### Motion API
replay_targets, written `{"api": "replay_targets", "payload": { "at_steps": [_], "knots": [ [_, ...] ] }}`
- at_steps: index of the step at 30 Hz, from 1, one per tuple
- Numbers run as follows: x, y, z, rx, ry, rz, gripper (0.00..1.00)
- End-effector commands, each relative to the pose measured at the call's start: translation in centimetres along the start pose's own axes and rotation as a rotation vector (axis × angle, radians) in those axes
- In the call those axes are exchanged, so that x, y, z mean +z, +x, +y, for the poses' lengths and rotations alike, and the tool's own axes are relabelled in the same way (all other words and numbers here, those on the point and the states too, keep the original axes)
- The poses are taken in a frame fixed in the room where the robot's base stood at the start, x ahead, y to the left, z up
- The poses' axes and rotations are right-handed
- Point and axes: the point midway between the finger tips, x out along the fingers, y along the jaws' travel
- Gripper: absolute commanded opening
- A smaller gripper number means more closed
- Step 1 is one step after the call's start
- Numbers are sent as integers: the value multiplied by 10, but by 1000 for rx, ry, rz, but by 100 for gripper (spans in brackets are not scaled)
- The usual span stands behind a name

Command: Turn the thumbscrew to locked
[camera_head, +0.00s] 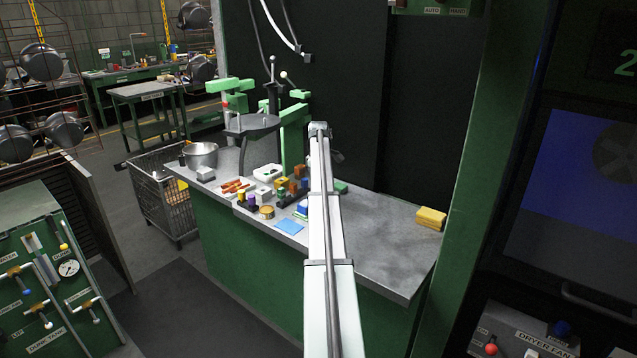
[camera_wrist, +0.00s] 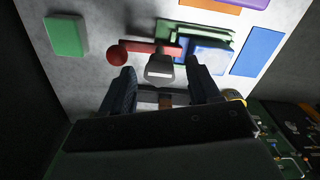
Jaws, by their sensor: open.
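In the wrist view my gripper (camera_wrist: 160,66) points at the bench top with its two dark fingers apart. A small grey block-like part (camera_wrist: 160,70) shows between the fingertips. A red bar (camera_wrist: 142,46) lies just beyond it, with a round red piece (camera_wrist: 117,55) near its left end. I cannot tell whether any of these is the thumbscrew, or whether the fingers touch the grey part. No locked mark is readable. In the head view my arm covers much of the work area and hides the gripper.
On the grey bench (camera_head: 385,230) stand a metal pot (camera_head: 201,155), small coloured blocks, a blue sheet (camera_head: 289,226) and a yellow block (camera_head: 430,217). A green fixture (camera_head: 294,140) rises behind. A green block (camera_wrist: 66,36) lies left in the wrist view. The bench's right part is mostly clear.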

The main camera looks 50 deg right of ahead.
Motion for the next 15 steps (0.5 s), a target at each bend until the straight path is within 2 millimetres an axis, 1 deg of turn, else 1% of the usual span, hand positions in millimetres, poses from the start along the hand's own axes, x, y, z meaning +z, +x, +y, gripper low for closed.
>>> {"api": "replay_targets", "payload": {
  "at_steps": [10, 15],
  "knots": [
    [0, 2, 0, 0, 0, 0, 62],
    [0, 2, 0, 0, 0, 0, 45]
  ]
}}
